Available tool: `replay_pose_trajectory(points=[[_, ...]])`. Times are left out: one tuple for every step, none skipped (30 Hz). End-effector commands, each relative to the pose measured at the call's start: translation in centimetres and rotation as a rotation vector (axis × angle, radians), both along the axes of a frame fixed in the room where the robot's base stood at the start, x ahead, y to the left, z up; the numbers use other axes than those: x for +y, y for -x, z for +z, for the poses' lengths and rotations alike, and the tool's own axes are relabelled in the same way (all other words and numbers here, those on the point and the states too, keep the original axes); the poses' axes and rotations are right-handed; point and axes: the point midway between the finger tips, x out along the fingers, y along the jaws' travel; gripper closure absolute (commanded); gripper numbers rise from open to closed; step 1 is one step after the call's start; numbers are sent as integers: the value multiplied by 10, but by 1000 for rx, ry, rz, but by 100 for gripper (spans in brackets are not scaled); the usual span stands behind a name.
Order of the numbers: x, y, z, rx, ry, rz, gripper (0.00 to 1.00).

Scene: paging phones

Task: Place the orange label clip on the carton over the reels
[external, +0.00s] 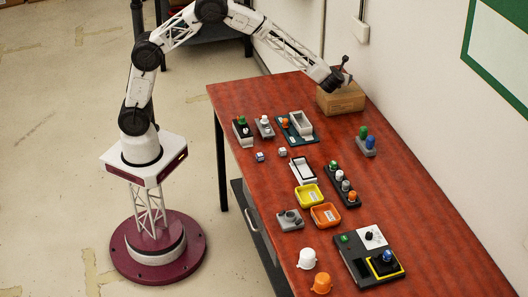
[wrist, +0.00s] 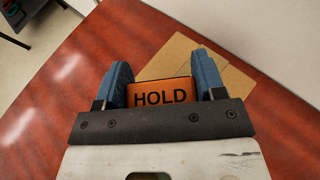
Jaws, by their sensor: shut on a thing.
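An orange label clip (wrist: 160,93) marked HOLD sits between the blue fingers of my gripper (wrist: 161,68) in the wrist view; the gripper is shut on it. The brown cardboard carton (wrist: 186,55) lies beyond the fingertips, partly hidden by the clip and fingers. In the external view the carton (external: 341,99) stands at the far end of the red table, and my gripper (external: 343,72) is at its top. No reels can be identified.
The red table (external: 245,93) holds several small devices and coloured pieces, with a yellow tray (external: 308,196) and an orange tray (external: 325,216) near the middle. A green and blue pair (external: 366,141) stands near the carton. The wall runs close behind it.

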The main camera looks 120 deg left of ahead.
Motion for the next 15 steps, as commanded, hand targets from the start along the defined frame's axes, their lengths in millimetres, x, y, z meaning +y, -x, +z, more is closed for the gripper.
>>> replay_pose_trajectory(points=[[1, -1, 0, -1, 0, 0, 59], [1, -1, 1, -1, 0, 0, 59], [1, -2, 1, -1, 0, 0, 59], [1, -2, 1, -1, 0, 0, 59], [1, -2, 1, -1, 0, 0, 59], [1, -2, 1, -1, 0, 0, 59], [1, -2, 1, -1, 0, 0, 59], [1, -2, 1, -1, 0, 0, 59], [1, -2, 1, -1, 0, 0, 59], [1, -2, 1, -1, 0, 0, 59], [1, -2, 0, -1, 0, 0, 59], [1, -1, -1, -1, 0, 0, 59], [1, -1, -2, 0, 0, 0, 59], [1, -1, -4, 0, 0, 0, 59], [1, -1, -7, 0, 0, 0, 59]])
